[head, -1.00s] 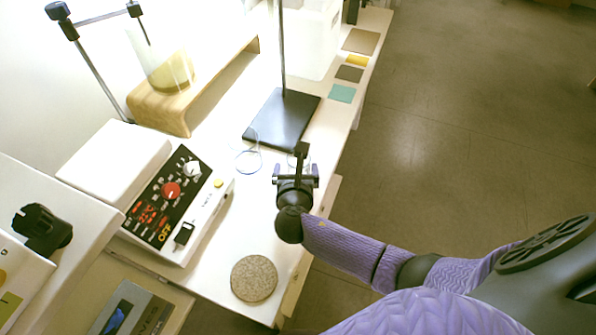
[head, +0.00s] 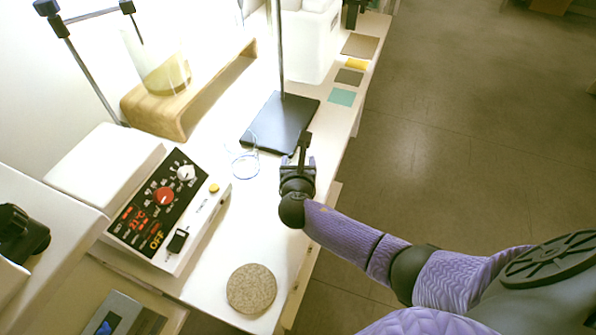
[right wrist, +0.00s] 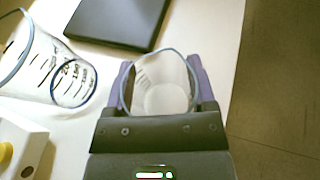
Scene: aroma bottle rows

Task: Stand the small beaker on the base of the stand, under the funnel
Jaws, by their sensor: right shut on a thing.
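My right gripper (head: 299,160) is shut on the small beaker, a clear glass with a bluish rim, which shows in the right wrist view (right wrist: 160,90) between the two purple fingers. In the head view the gripper mostly hides this beaker. The black stand base (head: 280,122) lies just beyond the gripper, and its rod (head: 280,50) rises out of the picture. The base also shows at the top of the right wrist view (right wrist: 118,20). The held beaker is short of the base, over the white bench. The funnel is out of view. My left gripper is not in view.
A larger graduated beaker (right wrist: 68,78) stands left of the held one. A control box with knobs (head: 165,205), a round cork mat (head: 251,288) and a wooden riser (head: 150,112) are on the bench (head: 215,260). The bench's right edge is close to my gripper.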

